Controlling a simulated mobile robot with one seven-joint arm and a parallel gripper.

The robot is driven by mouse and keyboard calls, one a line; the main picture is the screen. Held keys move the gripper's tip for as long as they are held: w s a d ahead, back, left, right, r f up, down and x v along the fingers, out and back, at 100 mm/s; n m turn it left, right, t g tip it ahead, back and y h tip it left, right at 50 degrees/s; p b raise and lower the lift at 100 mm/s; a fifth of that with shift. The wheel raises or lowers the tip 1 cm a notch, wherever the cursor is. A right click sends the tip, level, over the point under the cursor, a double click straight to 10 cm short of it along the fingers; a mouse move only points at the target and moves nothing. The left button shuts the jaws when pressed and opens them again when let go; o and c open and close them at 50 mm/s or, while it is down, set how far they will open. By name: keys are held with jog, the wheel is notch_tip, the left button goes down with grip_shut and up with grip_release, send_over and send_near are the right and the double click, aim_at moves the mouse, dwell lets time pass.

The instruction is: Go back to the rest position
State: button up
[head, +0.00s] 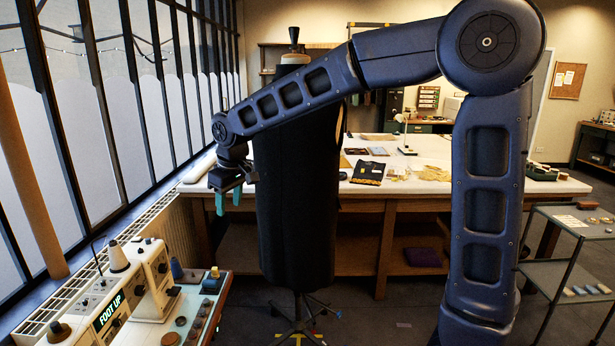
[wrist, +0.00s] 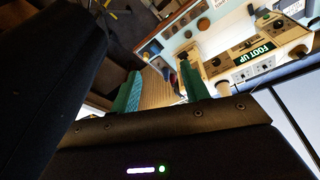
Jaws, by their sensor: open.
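My gripper (head: 228,202) hangs at the left end of my raised arm in the head view, its teal fingers pointing down. The fingers are apart with nothing between them. In the wrist view my gripper (wrist: 165,92) shows its two teal fingers spread, with floor and bench behind them. A black dress form (head: 293,200) stands upright just right of the gripper in the head view. A dark shape, probably the dress form (wrist: 45,85), fills the left of the wrist view close by. I cannot tell whether it touches the gripper.
A sewing machine (head: 140,272) reading "FOOT UP" stands on a side bench (head: 205,310) at lower left. A large white-topped table (head: 440,190) stands behind the dress form. A grey shelf cart (head: 575,222) is at the right. Tall windows (head: 110,110) line the left.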

jog(key=w+d+r+m+t, duration=0.1)
jog(key=d+m, duration=0.1)
jog(key=d, duration=0.8)
jog(key=w+d+r+m, duration=0.1)
jog(key=d+m, duration=0.1)
jog(key=d, duration=0.8)
jog(key=w+d+r+m+t, duration=0.1)
jog(key=d+r+m, duration=0.1)
jog(key=d, duration=0.8)
jog(key=s+d+f+m+h, duration=0.1)
jog(key=s+d+f+m, duration=0.1)
jog(key=s+d, duration=0.4)
jog(key=s+d+f+m+h, duration=0.1)
jog(key=s+d+m, duration=0.3)
jog(key=d, duration=0.9)
jog(key=shift+s+d+f+t, duration=0.2)
jog(key=shift+s+f+t, duration=0.2)
jog(key=shift+s+f, duration=0.6)
jog(key=shift+r, duration=0.1)
